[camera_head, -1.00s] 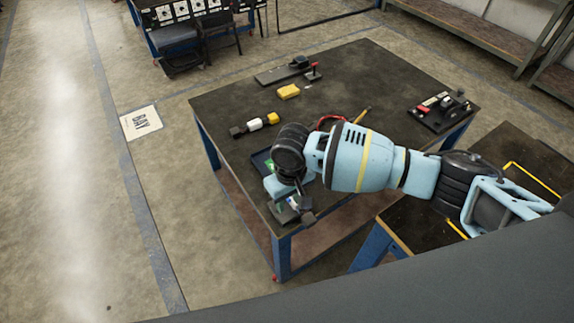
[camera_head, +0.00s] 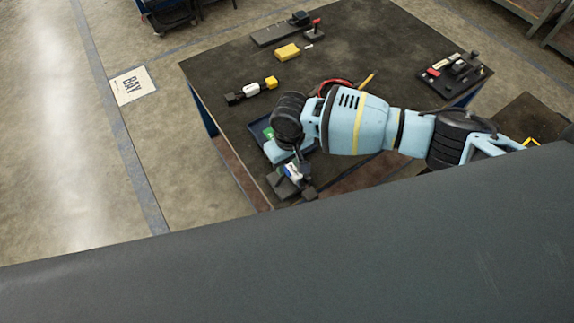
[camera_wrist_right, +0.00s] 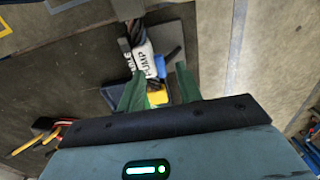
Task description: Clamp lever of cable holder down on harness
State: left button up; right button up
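My right gripper (camera_wrist_right: 159,88) is open, its two green fingers apart in the right wrist view. In the head view the right gripper (camera_head: 296,158) points down near the table's front left corner, partly hidden by its own wrist. Just beyond the fingertips lies what seems to be the cable holder, a dark grey plate (camera_wrist_right: 170,36) with a blue part (camera_wrist_right: 160,66). A yellow piece (camera_wrist_right: 157,97) shows between the fingers. My left gripper is not in view.
A blue-rimmed tray (camera_head: 256,127) sits beside the gripper on the dark table (camera_head: 220,62). A black, white and yellow part (camera_head: 252,90), a yellow block (camera_head: 287,52) and a red-knobbed fixture (camera_head: 280,34) stand farther back. Another fixture (camera_head: 455,70) is at right.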

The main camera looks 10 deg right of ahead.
aim_at(282, 178)
jog(key=shift+a+f, duration=0.1)
jog(key=shift+f, duration=1.2)
jog(key=shift+c, duration=0.4)
grip_shut()
jog(key=shift+w+d+f+y, duration=0.1)
jog(key=shift+d+f+y, duration=0.2)
jog(key=shift+d+y, duration=0.25)
jog(key=shift+o, duration=0.4)
grip_release()
jog(key=shift+a, duration=0.1)
jog(key=shift+r, duration=0.1)
